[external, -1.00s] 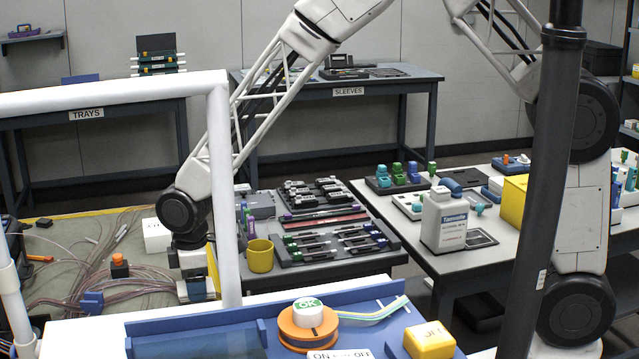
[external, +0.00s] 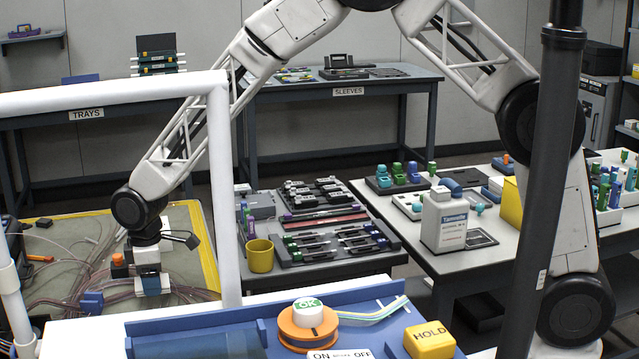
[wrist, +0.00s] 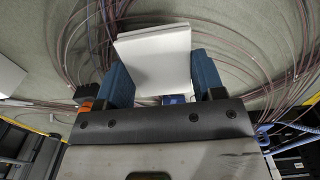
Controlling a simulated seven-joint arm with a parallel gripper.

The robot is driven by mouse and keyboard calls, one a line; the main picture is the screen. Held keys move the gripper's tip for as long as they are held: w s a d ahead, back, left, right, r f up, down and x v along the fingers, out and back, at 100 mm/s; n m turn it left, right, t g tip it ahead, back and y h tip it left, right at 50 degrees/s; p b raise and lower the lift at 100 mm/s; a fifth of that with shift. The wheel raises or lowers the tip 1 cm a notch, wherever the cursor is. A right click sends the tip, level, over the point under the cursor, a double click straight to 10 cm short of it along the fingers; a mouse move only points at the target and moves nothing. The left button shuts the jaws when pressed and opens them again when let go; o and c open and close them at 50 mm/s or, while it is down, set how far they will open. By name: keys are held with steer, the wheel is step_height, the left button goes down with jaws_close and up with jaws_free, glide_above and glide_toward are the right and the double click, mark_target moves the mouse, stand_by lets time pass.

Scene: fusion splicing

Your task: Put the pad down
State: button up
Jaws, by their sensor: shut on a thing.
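The pad is a white square plate (wrist: 158,58), standing out between the two blue fingers of my gripper (wrist: 163,88) in the wrist view. My gripper is shut on it. In the external view my gripper (external: 152,286) is low over the left work area, among the looped fibres and beside the orange-topped block (external: 119,262). The pad is hard to make out there. I cannot tell whether the pad touches the surface below.
Thin reddish fibres (wrist: 255,50) loop over the greenish mat (external: 185,225) around and under my gripper. A blue clip block (external: 91,302) lies close by. A yellow cup (external: 260,257) and a tool tray (external: 345,258) stand to the right. A white frame post (external: 225,200) stands in front.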

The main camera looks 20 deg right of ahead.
mark_target(156, 303)
steer(key=shift+f, duration=1.75)
steer(key=shift+f, duration=0.1)
steer(key=o, duration=0.9)
step_height(156, 303, up, 12)
steer(key=shift+r, duration=0.15)
stand_by(0.4)
